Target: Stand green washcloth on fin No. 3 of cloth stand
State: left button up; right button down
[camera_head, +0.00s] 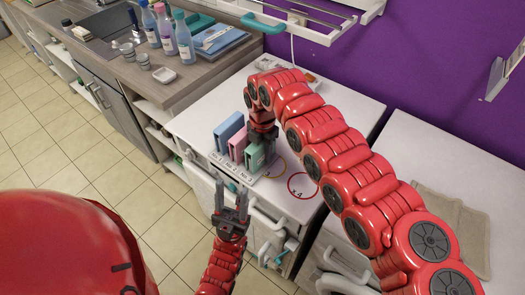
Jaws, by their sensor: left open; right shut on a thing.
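The cloth stand (224,168) is a pale rack with numbered labels on its front edge, on the white counter. A blue cloth (228,129) and a pink cloth (238,145) stand upright in it. The green washcloth (254,158) is upright at the stand's right end, beside the pink one. My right gripper (262,143) points down from above and is shut on the green washcloth's top. The fin under the green washcloth is hidden, so I cannot tell whether it is seated. My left gripper (231,200) is open and empty, in front of the counter.
A red circle marked "x4" (302,186) lies on the counter to the right of the stand. Several bottles (166,30) stand by the sink (108,25) at upper left. A beige cloth (455,228) lies on the right-hand counter. Tiled floor is clear at left.

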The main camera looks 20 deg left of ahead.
jog(key=shift+f, duration=0.15)
jog(key=shift+c, duration=2.3)
grip_release()
jog(key=shift+r, duration=0.4)
notch_tip(320, 180, up, 17)
jog(key=b, duration=0.2)
jog(key=shift+f, duration=0.15)
